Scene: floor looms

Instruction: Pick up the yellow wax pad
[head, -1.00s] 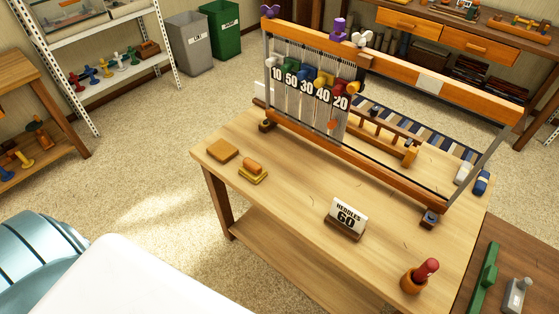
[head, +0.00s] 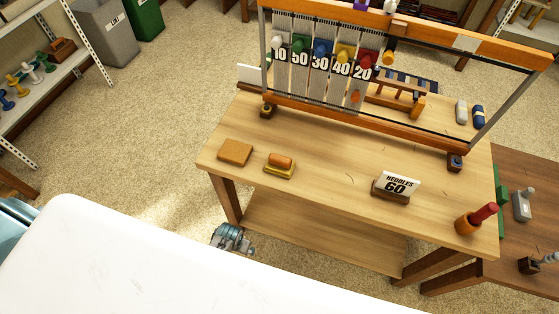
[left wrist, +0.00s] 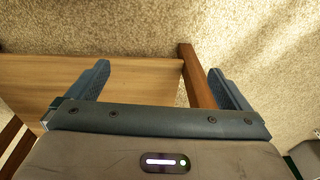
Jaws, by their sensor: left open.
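The yellow wax pad (head: 279,172) lies near the front left of the loom table (head: 330,185), with an orange-brown block on top of it. A flat tan-brown pad (head: 235,152) lies just left of it. My left gripper (left wrist: 158,68) is open and empty in the left wrist view, with a table leg and a wooden shelf beneath it. In the head view, part of my left arm's end (head: 232,238) shows below the table's front edge, lower than the wax pad and apart from it. The wax pad is not seen in the left wrist view. My right gripper is not in view.
The loom frame (head: 400,35) stands along the table's back. A "HEDDLES 60" sign (head: 397,187) and a red-handled tool in a wooden cup (head: 476,218) stand to the right. The table's lower shelf (head: 310,232) is bare. The tabletop around the pads is clear.

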